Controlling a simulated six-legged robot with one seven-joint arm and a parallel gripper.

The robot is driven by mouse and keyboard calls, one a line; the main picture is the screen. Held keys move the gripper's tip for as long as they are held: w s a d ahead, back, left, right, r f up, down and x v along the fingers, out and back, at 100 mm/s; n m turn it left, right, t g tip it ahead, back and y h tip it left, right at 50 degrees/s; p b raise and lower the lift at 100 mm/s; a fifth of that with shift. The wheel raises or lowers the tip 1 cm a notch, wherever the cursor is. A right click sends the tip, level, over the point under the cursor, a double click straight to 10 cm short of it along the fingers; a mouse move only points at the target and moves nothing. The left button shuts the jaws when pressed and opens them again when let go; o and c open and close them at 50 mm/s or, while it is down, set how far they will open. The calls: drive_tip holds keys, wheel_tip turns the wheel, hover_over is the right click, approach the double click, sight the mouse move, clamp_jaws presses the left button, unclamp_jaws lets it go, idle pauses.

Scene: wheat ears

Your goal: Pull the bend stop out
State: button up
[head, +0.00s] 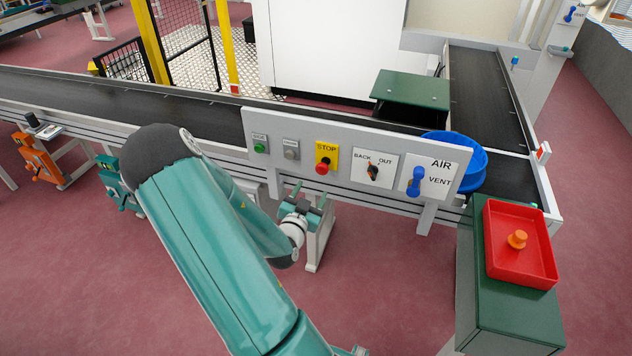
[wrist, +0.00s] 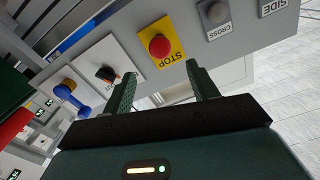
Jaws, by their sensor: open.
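The stop is a red mushroom button (head: 322,168) on a yellow plate marked STOP, on the grey panel along the conveyor. The button also shows in the wrist view (wrist: 160,46), beyond my fingertips and roughly between them. My gripper (head: 309,194) is open and empty, below and a little left of the button in the head view. Its two dark green fingers are apart in the wrist view (wrist: 164,82), and neither appears to touch the button. How far the button stands out from its plate is hard to tell.
Left of the stop are a grey CROSS button (head: 291,153) and a green SIDE button (head: 260,148). Right of it are a black BACK/OUT switch (head: 373,172) and a blue AIR/VENT lever (head: 415,181). A red tray (head: 549,279) holds an orange knob-shaped thing (head: 517,239).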

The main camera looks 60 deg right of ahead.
drive_tip(key=a, duration=0.3)
drive_tip(key=s+a, duration=0.1)
drive_tip(key=a, duration=0.1)
drive_tip(key=shift+a, duration=0.1)
drive_tip(key=shift+w, duration=0.1)
idle(0.3)
